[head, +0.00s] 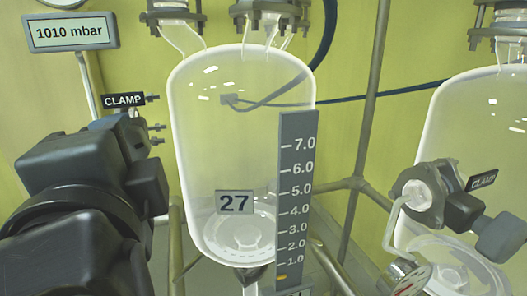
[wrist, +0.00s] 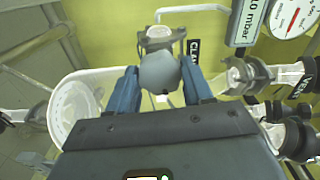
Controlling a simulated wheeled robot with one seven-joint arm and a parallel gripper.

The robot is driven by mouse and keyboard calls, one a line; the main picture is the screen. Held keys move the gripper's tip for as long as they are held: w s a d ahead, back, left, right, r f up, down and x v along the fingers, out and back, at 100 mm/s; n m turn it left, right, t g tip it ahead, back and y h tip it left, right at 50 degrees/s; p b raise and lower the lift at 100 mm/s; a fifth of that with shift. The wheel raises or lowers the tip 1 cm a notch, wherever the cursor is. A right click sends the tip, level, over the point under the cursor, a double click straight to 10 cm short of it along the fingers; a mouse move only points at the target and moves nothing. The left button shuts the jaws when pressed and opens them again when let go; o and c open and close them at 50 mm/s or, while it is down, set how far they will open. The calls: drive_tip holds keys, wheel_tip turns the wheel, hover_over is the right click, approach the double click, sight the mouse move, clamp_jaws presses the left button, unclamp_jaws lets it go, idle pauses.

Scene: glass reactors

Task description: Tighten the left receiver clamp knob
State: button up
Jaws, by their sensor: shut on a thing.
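In the wrist view, the rounded grey clamp knob (wrist: 158,76) sits between the two blue fingers of my gripper (wrist: 160,70). The fingers are shut on it from both sides. Beyond the knob is the grey clamp body (wrist: 158,38) around a glass neck, with a dark CLAMP label (wrist: 193,52) beside it. In the head view, a CLAMP label (head: 123,100) shows at the left, above my dark gripper housing (head: 85,180). The housing hides the knob and my fingertips there.
A glass vessel (head: 240,110) marked 27 stands right of my gripper, with a grey scale (head: 297,190) before it. A second clamp with knob (head: 500,236) is at the right. A 1010 mbar display (head: 70,33) is upper left. In the wrist view, a VENT fitting (wrist: 300,85) lies right.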

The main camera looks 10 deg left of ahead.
drive_tip(key=shift+f+m+b, duration=0.2)
drive_tip(key=shift+m+b, duration=0.15)
drive_tip(key=shift+m, duration=0.55)
drive_tip(key=shift+a, duration=0.1)
drive_tip(key=o, duration=1)
drive_tip(key=shift+r, duration=0.15)
drive_tip(key=shift+o, duration=0.2)
